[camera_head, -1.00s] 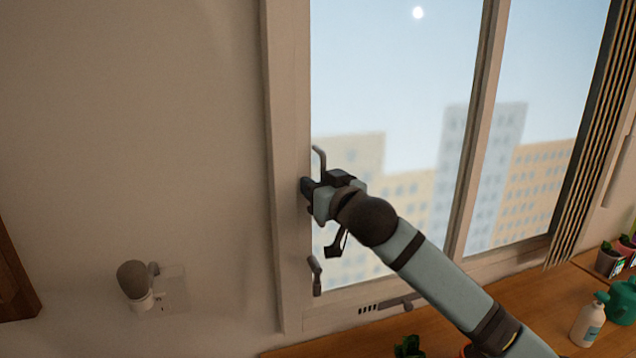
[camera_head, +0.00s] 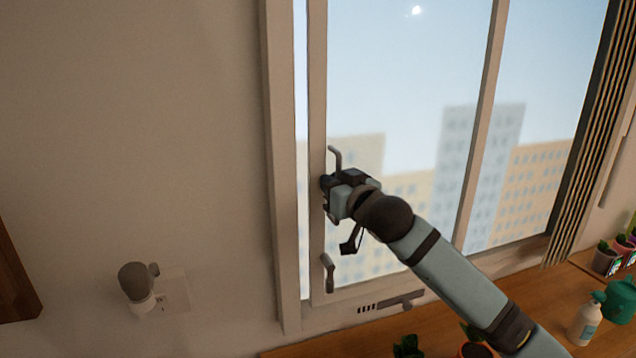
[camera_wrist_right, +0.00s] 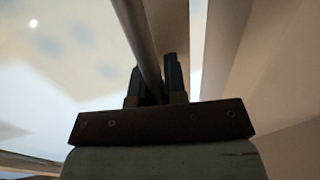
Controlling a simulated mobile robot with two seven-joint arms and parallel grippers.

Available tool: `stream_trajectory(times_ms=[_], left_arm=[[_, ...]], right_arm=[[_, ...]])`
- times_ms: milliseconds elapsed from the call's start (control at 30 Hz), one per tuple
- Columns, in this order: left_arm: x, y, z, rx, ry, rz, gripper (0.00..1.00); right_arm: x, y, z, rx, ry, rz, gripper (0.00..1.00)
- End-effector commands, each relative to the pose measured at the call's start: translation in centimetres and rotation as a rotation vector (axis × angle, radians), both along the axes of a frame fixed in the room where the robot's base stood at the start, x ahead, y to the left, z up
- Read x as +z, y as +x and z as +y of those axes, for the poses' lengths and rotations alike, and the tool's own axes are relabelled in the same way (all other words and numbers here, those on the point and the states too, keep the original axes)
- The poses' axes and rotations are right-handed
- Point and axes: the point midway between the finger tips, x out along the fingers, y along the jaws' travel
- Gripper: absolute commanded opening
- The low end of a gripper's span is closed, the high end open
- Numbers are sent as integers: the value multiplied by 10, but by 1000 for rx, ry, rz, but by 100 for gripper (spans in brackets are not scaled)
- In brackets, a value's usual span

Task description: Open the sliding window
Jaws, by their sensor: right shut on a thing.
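The sliding window's left sash (camera_head: 317,120) stands a little to the right of the fixed left frame (camera_head: 283,170), with a narrow bright gap between them. A grey bar handle (camera_head: 335,158) is on the sash edge. My right gripper (camera_head: 328,184) is shut on this handle. In the right wrist view the handle (camera_wrist_right: 144,45) runs up between the two dark fingers (camera_wrist_right: 160,84). A lower grey latch (camera_head: 329,272) on the sash is free of the gripper. My left gripper is not in view.
A wooden sill (camera_head: 440,325) runs below the window, with potted plants (camera_head: 606,258), a white bottle (camera_head: 586,322) and a green watering can (camera_head: 617,302) at the right. A plugged-in device (camera_head: 138,285) is on the left wall. Gathered blinds (camera_head: 592,140) hang at the right.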

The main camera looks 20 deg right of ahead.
Motion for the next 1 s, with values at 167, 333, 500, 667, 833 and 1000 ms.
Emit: stream_trajectory(times_ms=[167,333,500,667,833,1000], left_arm=[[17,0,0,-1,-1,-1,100],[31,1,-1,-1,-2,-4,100],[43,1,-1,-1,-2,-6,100],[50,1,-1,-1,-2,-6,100],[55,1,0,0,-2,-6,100],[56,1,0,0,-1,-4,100]], right_arm=[[3,2,-57,-10,-5,4,0],[3,4,-113,-10,-7,3,0],[4,6,-163,-9,-5,3,0],[3,7,-200,-7,-5,2,0],[3,8,-225,-5,-4,0,0],[2,8,-236,-3,-1,0,0]])
